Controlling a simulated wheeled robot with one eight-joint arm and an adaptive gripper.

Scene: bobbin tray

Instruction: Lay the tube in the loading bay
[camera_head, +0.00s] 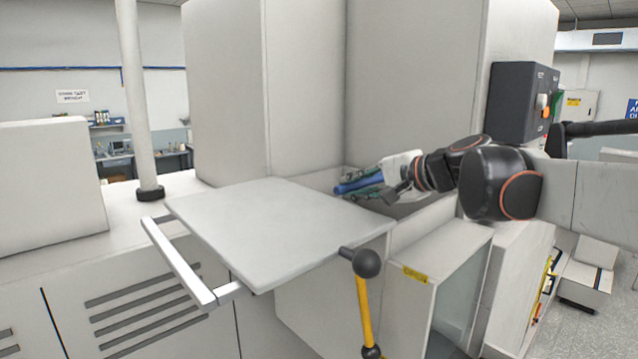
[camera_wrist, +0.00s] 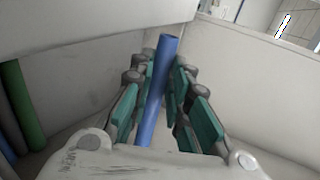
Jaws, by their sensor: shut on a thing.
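A blue tube (camera_wrist: 157,95) stands lengthwise between the green-padded fingers of my gripper (camera_wrist: 160,88) in the wrist view. Its far end points up and away, past the fingertips. My gripper is shut on it. In the head view my gripper (camera_head: 376,191) reaches in from the right into a pale recess behind the flat white panel. Blue (camera_head: 352,185) shows at its fingers there; I cannot tell whether this is the held tube. The recess floor is mostly hidden by the panel. I cannot tell which part is the loading bay.
A green tube (camera_wrist: 22,106) and partly cut-off blue and grey tubes lie at the left edge of the wrist view. Pale walls close in around the gripper. The white panel (camera_head: 270,225) with a metal handle (camera_head: 180,262) is bare. A black-knobbed yellow lever (camera_head: 364,300) stands in front.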

